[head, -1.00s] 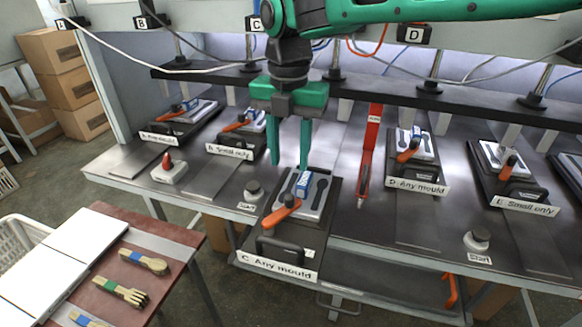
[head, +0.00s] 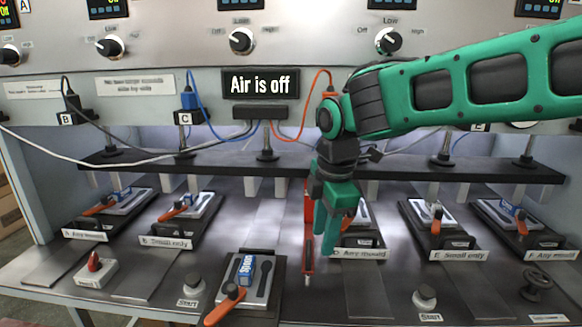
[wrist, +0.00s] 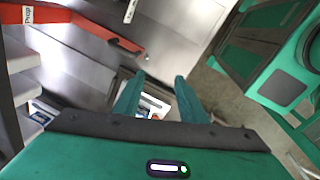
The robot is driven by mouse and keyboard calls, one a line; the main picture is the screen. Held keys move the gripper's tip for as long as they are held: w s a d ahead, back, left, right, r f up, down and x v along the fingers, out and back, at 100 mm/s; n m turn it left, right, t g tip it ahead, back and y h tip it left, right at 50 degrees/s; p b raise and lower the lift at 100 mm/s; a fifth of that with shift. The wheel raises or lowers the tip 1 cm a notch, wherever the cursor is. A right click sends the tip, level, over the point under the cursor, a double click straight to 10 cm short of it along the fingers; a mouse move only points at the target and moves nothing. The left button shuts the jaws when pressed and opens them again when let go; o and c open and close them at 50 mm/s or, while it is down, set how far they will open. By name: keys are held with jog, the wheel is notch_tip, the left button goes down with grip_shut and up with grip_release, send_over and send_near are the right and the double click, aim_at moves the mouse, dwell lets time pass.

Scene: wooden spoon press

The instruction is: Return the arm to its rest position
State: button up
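My green arm reaches in from the right in the head view. My gripper (head: 334,232) hangs above the bench, in front of mould D (head: 361,215) and partly hiding it. In the wrist view my gripper (wrist: 157,97) has its two green fingers apart with nothing held between them. Mould C (head: 264,282), with an orange handle (head: 226,303) and a blue block (head: 246,269), sits forward on the bench at lower centre, apart from my gripper.
A red upright bar (head: 308,262) stands close beside my gripper. Moulds A (head: 112,212), B (head: 180,215), E (head: 440,225) and F (head: 513,222) line the bench. The display (head: 261,85) reads "Air is off".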

jog(key=s+d+f+m+t, duration=0.1)
jog(key=s+d+f+m, duration=0.15)
jog(key=d+m, duration=0.5)
jog(key=s+d+f+m+t, duration=0.1)
jog(key=s+d+f+m, duration=0.15)
jog(key=d+m, duration=0.5)
jog(key=s+d+f+m+t, duration=0.1)
jog(key=s+d+m, duration=0.2)
jog(key=d+m, duration=0.4)
jog(key=s+d+f+m+g, duration=0.1)
jog(key=s+d+m+g, duration=0.1)
jog(key=s+d, duration=0.4)
jog(key=s+d+f+m+g, duration=0.1)
jog(key=s+d+m+g, duration=0.1)
jog(key=s+d, duration=0.4)
jog(key=s+m, duration=0.1)
jog(key=s, duration=0.3)
jog(key=shift+s+d+g+h, duration=0.25)
jog(key=shift+s+g+h, duration=0.05)
jog(key=shift+s, duration=0.1)
jog(key=shift+w+f, duration=0.25)
jog(key=shift+w, duration=0.4)
